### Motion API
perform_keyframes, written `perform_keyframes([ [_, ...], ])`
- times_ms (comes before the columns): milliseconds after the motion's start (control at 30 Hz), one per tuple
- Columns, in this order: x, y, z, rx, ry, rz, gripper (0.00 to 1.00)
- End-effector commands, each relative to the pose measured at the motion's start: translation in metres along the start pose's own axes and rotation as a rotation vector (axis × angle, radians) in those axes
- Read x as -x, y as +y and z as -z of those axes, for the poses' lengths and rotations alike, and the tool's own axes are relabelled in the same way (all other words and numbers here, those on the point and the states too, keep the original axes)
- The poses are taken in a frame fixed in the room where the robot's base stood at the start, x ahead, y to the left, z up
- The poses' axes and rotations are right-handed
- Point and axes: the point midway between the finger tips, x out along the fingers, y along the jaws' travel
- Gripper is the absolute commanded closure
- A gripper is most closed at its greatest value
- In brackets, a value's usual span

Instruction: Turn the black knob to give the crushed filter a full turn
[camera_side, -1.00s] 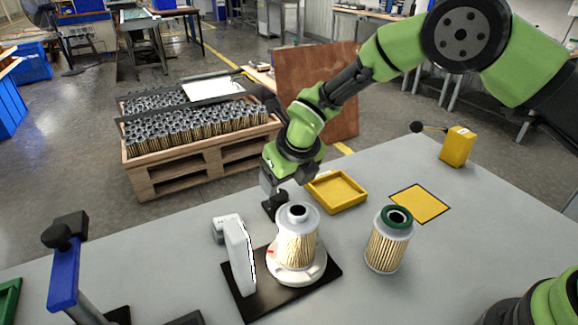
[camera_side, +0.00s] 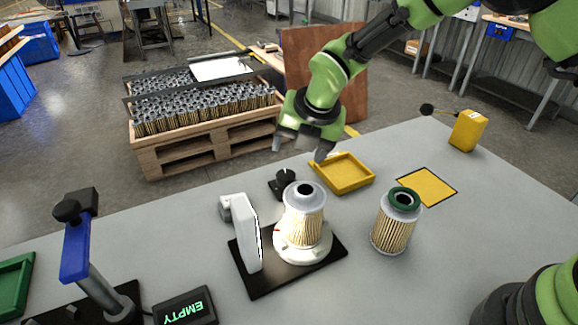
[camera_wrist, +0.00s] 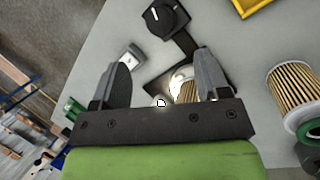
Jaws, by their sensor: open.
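The black knob (camera_side: 284,180) stands at the back corner of a black base plate (camera_side: 265,284). The wrist view shows the knob (camera_wrist: 165,15) from above, with a white pointer line. A pleated filter with a grey top (camera_side: 304,212) stands upright on a white turntable (camera_side: 300,254) with a red mark at its left edge. I cannot make out any crushed part. My gripper (camera_side: 303,150) is open and empty, above and behind the knob and apart from it. In the wrist view, my fingers (camera_wrist: 163,72) partly frame the turntable filter, which my gripper body mostly hides.
A white upright panel (camera_side: 245,232) stands left of the turntable. A second filter with a green top (camera_side: 396,222) stands to the right. A yellow tray (camera_side: 342,186) lies behind, near a yellow square (camera_side: 427,186). A blue stand (camera_side: 76,245) and an "EMPTY" display (camera_side: 186,308) are front left.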

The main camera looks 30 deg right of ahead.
Motion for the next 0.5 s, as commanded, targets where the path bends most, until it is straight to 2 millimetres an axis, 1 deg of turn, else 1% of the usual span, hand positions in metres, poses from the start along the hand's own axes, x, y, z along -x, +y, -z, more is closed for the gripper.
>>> perform_keyframes([
  [33,0.0001,-0.0010,-0.0010,-0.179,0.008,-0.004,0.31],
  [67,0.0001,-0.0014,-0.0014,-0.292,0.013,-0.006,0.31],
  [100,0.0001,-0.0019,-0.0020,-0.443,0.021,-0.008,0.31],
  [167,0.0001,-0.0028,-0.0030,-0.670,0.032,-0.010,0.31],
  [200,0.0001,-0.0033,-0.0036,-0.821,0.041,-0.009,0.31],
  [267,0.0002,-0.0039,-0.0043,-1.047,0.054,-0.007,0.31],
  [300,0.0002,-0.0043,-0.0049,-1.194,0.063,-0.005,0.31],
  [400,0.0004,-0.0054,-0.0066,-1.530,0.082,0.005,0.31],
  [500,0.0005,-0.0059,-0.0077,-1.795,0.099,0.016,0.31],
])
